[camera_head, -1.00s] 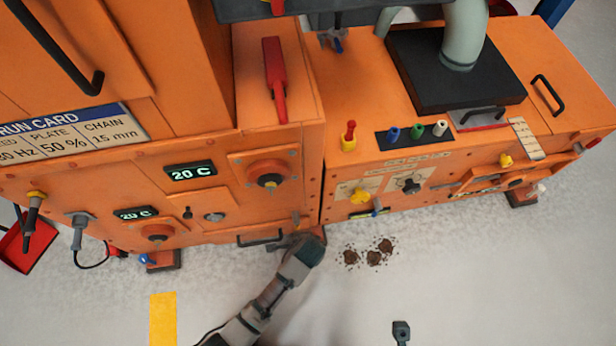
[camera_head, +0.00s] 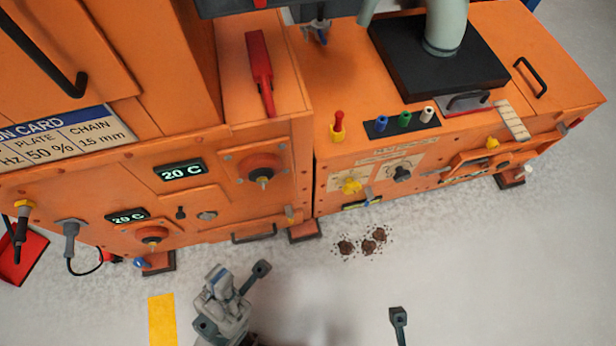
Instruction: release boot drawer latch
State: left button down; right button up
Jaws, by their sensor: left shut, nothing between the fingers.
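The low drawer front with a dark bar handle (camera_head: 253,233) is at the bottom of the left orange cabinet. A small brass-coloured tab (camera_head: 290,214), which looks like the latch, is on the cabinet face just right of and above the handle. Its exact position is too small to tell. My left gripper (camera_head: 228,300) is grey, in front of and below the drawer, clear of the handle and tab. It is shut and empty. A dark piece at the bottom edge looks like a tip of my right gripper (camera_head: 398,322); the rest is out of view.
Brown spill piles (camera_head: 362,242) lie on the floor right of the cabinet's foot (camera_head: 303,232). A red lever (camera_head: 261,72) stands on the cabinet top. A yellow floor strip (camera_head: 162,320) and a red tray (camera_head: 20,255) are at left. Floor before the machine is mostly clear.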

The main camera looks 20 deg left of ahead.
aim_at(287, 209)
jog(key=i+l+u, duration=0.4)
jog(key=l, duration=0.25)
jog(key=i+l+u, duration=0.15)
jog(key=l, duration=0.25)
jog(key=i+l+u, duration=0.2)
jog(key=l, duration=0.2)
jog(key=i+l+u, duration=0.2)
jog(key=l, duration=0.2)
jog(key=l+u, duration=0.2)
jog(key=l, duration=0.2)
